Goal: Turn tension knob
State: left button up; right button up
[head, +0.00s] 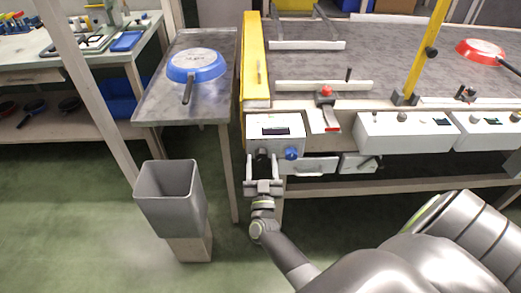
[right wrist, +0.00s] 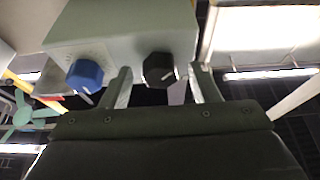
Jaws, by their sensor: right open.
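A white control box (head: 275,132) with a small dark display is fixed at the conveyor's front left corner. It has a blue knob (head: 291,153) at right and a black knob (head: 262,154) at left. In the right wrist view, the black knob (right wrist: 159,69) with a pale mark lies between the fingers of my right gripper (right wrist: 161,72), with visible gaps. The blue knob (right wrist: 84,76) is outside the left finger there. In the head view, my right gripper (head: 264,168) is open just below the box. My left gripper is not in view. Which knob sets tension cannot be read.
A grey bin (head: 170,190) stands left of my gripper. A blue pan (head: 196,66) lies on the metal side table (head: 205,104). A red pan (head: 481,50) is on the conveyor (head: 390,65). A red-topped lever (head: 326,100) and a drawer (head: 309,167) are right of the knobs.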

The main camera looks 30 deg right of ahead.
jog(key=shift+w+d+r, duration=0.2)
jog(key=shift+w, duration=0.1)
jog(key=shift+c, duration=0.3)
jog(key=c, duration=0.9)
jog(key=shift+c, duration=0.2)
jog(key=shift+a+m+h, duration=0.1)
jog(key=shift+m+h, duration=0.2)
jog(key=shift+m, duration=0.3)
jog(key=m+g+h, duration=0.1)
jog(key=m, duration=0.1)
jog(key=m+g+h, duration=0.1)
jog(key=m, duration=0.2)
jog(key=shift+a+m, duration=0.1)
jog(key=shift+m, duration=0.2)
jog(key=shift+m+g+h, duration=0.3)
jog(key=shift+m+g, duration=0.3)
jog(key=shift+m, duration=0.3)
